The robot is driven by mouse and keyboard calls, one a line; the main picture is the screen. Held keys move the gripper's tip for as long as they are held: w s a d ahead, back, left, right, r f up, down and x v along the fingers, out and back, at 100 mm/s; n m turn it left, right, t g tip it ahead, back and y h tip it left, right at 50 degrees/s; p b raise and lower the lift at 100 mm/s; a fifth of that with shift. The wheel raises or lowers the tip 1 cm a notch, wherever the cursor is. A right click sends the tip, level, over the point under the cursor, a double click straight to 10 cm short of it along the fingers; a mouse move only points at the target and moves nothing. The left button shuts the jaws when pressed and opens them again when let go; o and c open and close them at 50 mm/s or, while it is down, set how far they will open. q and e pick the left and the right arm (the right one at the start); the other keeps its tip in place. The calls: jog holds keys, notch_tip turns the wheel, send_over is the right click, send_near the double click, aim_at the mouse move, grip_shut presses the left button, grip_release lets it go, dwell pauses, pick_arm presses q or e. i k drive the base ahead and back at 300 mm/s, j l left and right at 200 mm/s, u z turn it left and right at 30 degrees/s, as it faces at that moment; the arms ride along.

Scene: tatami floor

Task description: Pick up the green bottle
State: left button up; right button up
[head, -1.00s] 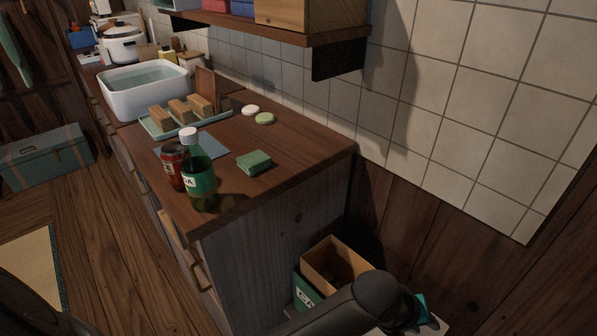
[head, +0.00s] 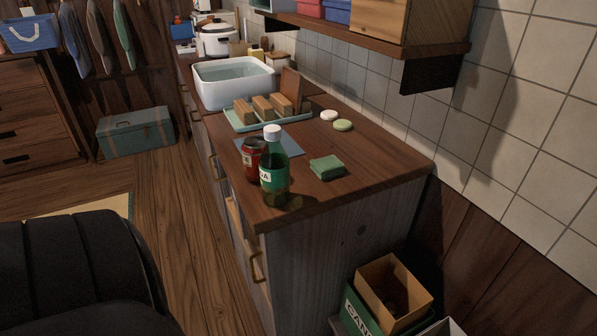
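The green bottle (head: 273,174) stands upright near the front corner of the wooden counter (head: 340,192). It has a white cap and a pale label band. Neither of my grippers is in view, and nothing holds the bottle.
A folded green cloth (head: 326,168) lies right of the bottle. Behind are a blue mat (head: 283,147), a tray of wooden blocks (head: 237,123) and a white basin (head: 235,83). Boxes (head: 393,290) stand below the counter's right end. Wooden floor (head: 178,205) lies left of the counter.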

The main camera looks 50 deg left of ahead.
aim_at(274, 162)
jog(key=u, duration=1.65)
